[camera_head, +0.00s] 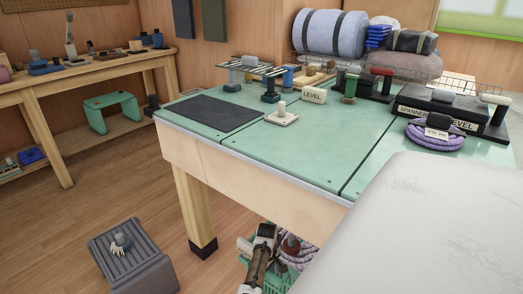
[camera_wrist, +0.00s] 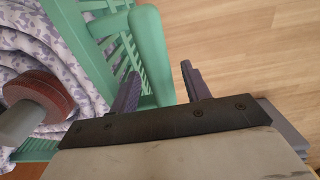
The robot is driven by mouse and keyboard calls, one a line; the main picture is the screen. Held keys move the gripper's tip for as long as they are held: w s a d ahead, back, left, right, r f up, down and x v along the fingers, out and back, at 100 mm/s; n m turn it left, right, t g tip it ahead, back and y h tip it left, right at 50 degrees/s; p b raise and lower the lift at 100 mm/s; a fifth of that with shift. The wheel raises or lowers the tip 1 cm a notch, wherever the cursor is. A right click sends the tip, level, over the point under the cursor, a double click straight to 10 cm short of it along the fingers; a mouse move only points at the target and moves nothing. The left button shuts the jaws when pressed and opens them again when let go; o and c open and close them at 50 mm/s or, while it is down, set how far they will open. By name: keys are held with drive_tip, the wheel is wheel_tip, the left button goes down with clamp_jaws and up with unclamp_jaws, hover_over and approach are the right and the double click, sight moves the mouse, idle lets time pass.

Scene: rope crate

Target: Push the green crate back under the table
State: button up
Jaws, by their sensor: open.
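The green crate (camera_head: 280,279) is low at the bottom of the head view, by the front side of the green-topped table (camera_head: 318,128); my arm and the table hide part of it. In the wrist view the crate (camera_wrist: 150,45) shows its slatted wall and thick rounded rim. It holds coiled purple-and-white rope (camera_wrist: 62,45) and a dark red round piece with a grey end (camera_wrist: 45,95). My gripper (camera_wrist: 160,72) is open, with one finger on the crate's inner side and one outside, the rim between them. I cannot tell whether the fingers touch it.
A grey ribbed box (camera_head: 132,262) stands on the floor to the left, near the table leg (camera_head: 195,205). A wooden bench (camera_head: 70,72) stands at the back left. A large pale surface (camera_head: 435,230) fills the lower right.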

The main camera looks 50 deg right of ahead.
drive_tip(key=shift+a, duration=0.1)
drive_tip(key=a+p, duration=1.7)
drive_tip(key=a, duration=1.4)
drive_tip(key=shift+a+p, duration=0.25)
drive_tip(key=shift+p, duration=0.1)
wheel_tip(320, 180, up, 16)
drive_tip(key=p, duration=1.5)
drive_tip(key=shift+d+f, duration=0.1)
